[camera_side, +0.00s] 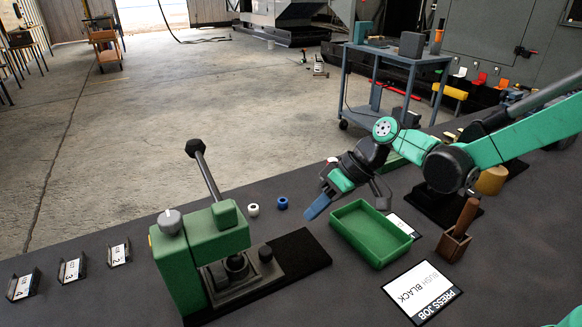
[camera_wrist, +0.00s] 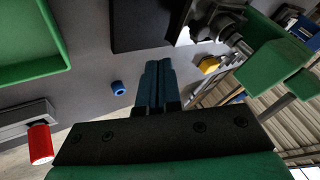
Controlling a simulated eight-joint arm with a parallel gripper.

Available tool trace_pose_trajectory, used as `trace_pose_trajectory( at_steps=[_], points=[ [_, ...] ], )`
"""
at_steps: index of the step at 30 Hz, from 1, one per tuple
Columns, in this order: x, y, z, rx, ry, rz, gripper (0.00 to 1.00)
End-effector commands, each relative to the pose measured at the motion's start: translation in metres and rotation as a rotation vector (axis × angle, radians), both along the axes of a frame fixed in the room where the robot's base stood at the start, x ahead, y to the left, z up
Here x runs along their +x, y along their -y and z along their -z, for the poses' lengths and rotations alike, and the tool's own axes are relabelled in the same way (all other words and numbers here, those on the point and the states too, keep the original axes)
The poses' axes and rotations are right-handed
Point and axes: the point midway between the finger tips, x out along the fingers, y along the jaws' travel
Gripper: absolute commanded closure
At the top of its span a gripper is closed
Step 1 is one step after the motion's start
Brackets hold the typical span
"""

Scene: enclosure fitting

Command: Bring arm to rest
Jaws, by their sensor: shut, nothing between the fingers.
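My gripper (camera_side: 318,207) is shut and empty, with its blue fingers pressed together. It hangs above the dark table, just left of the green tray (camera_side: 345,238), and does not appear to hold anything. In the wrist view the shut fingers (camera_wrist: 158,82) point up the picture. A blue ring-like part (camera_wrist: 118,87) lies on the table beside them there. The same blue part (camera_side: 282,203) and a white one (camera_side: 253,210) stand between the press and my gripper in the side view.
A green press (camera_side: 178,262) with a raised lever stands on a black base at left. A wooden-handled tool (camera_side: 466,216) sits in a brown holder (camera_side: 452,246). A "PRESS JOB" card (camera_side: 422,292) lies in front. Numbered holders (camera_side: 72,270) line the left edge. A red cylinder (camera_wrist: 40,145) shows in the wrist view.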

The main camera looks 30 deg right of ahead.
Motion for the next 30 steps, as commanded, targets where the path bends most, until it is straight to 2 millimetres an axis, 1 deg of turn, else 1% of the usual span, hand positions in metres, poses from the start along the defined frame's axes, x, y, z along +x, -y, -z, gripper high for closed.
trace_pose_trajectory(
  at_steps=[1, 6, 11, 15, 17, 20, 24, 27, 30],
  points=[
    [-0.003, 0.006, -0.008, 0.0, 0.0, 0.002, 1.0],
    [-0.009, 0.02, -0.028, 0.0, 0.0, 0.002, 1.0],
    [-0.012, 0.027, -0.039, -0.001, 0.0, 0.001, 1.0],
    [-0.019, 0.032, -0.046, -0.033, 0.002, 0.035, 1.0],
    [-0.026, 0.036, -0.049, -0.066, 0.005, 0.072, 1.0],
    [-0.041, 0.046, -0.057, -0.144, 0.024, 0.161, 1.0],
    [-0.065, 0.064, -0.063, -0.254, 0.08, 0.3, 1.0],
    [-0.079, 0.075, -0.065, -0.315, 0.13, 0.381, 1.0],
    [-0.089, 0.084, -0.066, -0.356, 0.177, 0.441, 1.0]
  ],
)
